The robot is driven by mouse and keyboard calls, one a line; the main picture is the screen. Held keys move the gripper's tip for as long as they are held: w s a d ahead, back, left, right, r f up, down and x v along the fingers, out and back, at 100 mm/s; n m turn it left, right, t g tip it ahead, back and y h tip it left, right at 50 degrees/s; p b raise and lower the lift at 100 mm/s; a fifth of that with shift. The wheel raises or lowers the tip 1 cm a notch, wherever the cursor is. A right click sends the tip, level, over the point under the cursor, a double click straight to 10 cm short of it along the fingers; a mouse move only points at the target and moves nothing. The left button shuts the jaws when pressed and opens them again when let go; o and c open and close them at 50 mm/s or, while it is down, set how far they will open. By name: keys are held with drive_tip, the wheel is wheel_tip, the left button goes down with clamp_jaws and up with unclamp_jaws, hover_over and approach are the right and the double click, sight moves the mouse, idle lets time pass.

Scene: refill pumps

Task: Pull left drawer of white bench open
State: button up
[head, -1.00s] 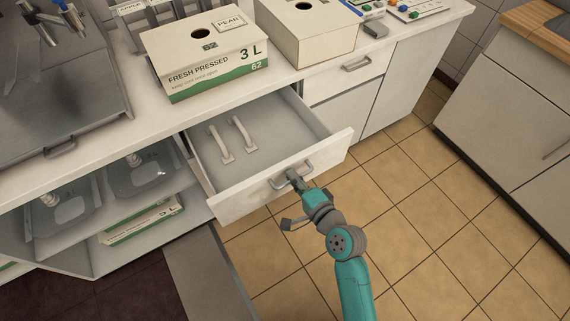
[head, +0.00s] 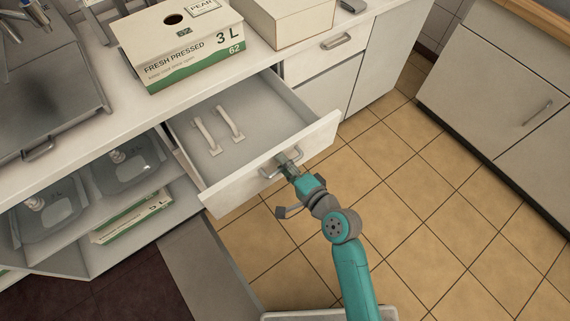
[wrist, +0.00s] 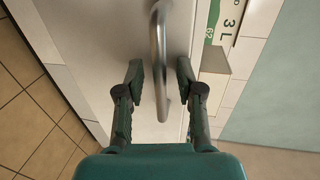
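The left drawer (head: 222,191) of the white bench is pulled well out, its inside showing in the head view. Its metal bar handle (head: 268,171) is on the drawer front, and shows upright in the wrist view (wrist: 158,45). My gripper (head: 287,162) is at the right part of this handle. In the wrist view my gripper (wrist: 160,75) has its fingers apart, one on each side of the bar, with visible gaps. The fingers do not appear to press on it. Two white curved pieces (head: 231,124) lie in the drawer.
A pear juice box (head: 190,60) and a plain box (head: 290,22) stand on the bench top (head: 130,112). A closed drawer (head: 325,50) is to the right. Shelves with clear containers (head: 130,170) are at left. Tiled floor (head: 420,200) is free before another cabinet (head: 500,90).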

drive_tip(key=v, duration=1.2)
idle(0.4)
drive_tip(key=s+d+f+n+h, duration=0.35)
drive_tip(key=s+d+h, duration=0.35)
drive_tip(key=s, duration=0.6)
drive_tip(key=s+d+r+n+t+h, duration=0.1)
drive_tip(key=s+d+r+n, duration=0.2)
drive_tip(key=s+r+n, duration=0.4)
drive_tip(key=s+r, duration=0.1)
drive_tip(key=s, duration=0.5)
drive_tip(key=shift+d+n+t+h, duration=0.15)
drive_tip(key=shift+n+t+h, duration=0.2)
drive_tip(key=shift+t+h, duration=0.05)
